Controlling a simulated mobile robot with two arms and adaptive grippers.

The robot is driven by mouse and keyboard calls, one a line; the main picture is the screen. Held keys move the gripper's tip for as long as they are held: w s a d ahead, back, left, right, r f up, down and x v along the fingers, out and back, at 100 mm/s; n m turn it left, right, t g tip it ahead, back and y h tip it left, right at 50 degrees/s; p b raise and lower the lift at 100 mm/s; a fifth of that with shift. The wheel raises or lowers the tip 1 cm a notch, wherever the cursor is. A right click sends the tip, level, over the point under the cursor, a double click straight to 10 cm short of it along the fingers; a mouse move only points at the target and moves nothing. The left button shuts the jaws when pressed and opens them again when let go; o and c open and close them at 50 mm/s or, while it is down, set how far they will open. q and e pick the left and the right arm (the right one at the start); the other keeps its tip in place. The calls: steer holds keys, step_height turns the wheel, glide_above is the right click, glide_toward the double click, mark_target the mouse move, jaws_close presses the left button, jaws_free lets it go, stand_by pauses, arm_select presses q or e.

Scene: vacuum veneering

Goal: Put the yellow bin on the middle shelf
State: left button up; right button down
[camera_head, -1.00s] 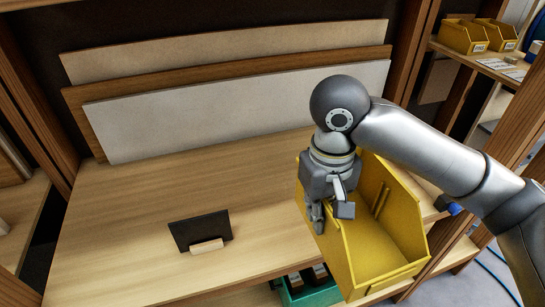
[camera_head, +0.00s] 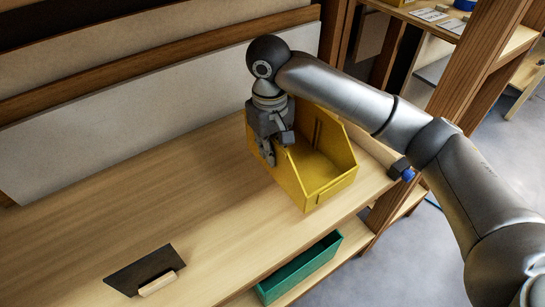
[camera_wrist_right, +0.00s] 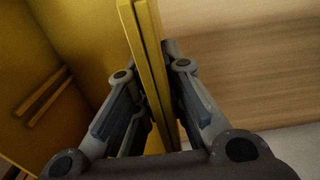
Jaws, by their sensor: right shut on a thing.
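The yellow bin (camera_head: 322,172) is an open box, upright over the right part of the wooden shelf (camera_head: 190,190). I cannot tell whether its base touches the board. My right gripper (camera_head: 270,155) is shut on the bin's left wall. The right wrist view shows the fingers (camera_wrist_right: 155,110) on both sides of the yellow wall (camera_wrist_right: 150,60), with the bin's inside on the left. My left gripper is out of view.
A black scraper with a wooden handle (camera_head: 145,272) lies at the front left of the board. A green bin (camera_head: 300,268) sits on a lower shelf. Pale panels (camera_head: 150,100) lean at the back. A wooden post (camera_head: 475,70) stands at the right.

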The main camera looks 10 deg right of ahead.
mark_target(300, 146)
steer(key=w+f, duration=0.1)
steer(key=w+d+f, duration=0.1)
steer(key=f, duration=0.1)
steer(key=w+f+p, duration=0.1)
steer(key=f, duration=0.1)
steer(key=shift+w+d, duration=0.15)
steer(key=shift+d, duration=0.1)
step_height(300, 146, down, 3)
steer(key=shift+w+p, duration=0.15)
steer(key=shift+p, duration=0.7)
steer(key=shift+f, duration=0.15)
steer(key=c, duration=1.5)
jaws_free()
steer(key=shift+f, duration=0.15)
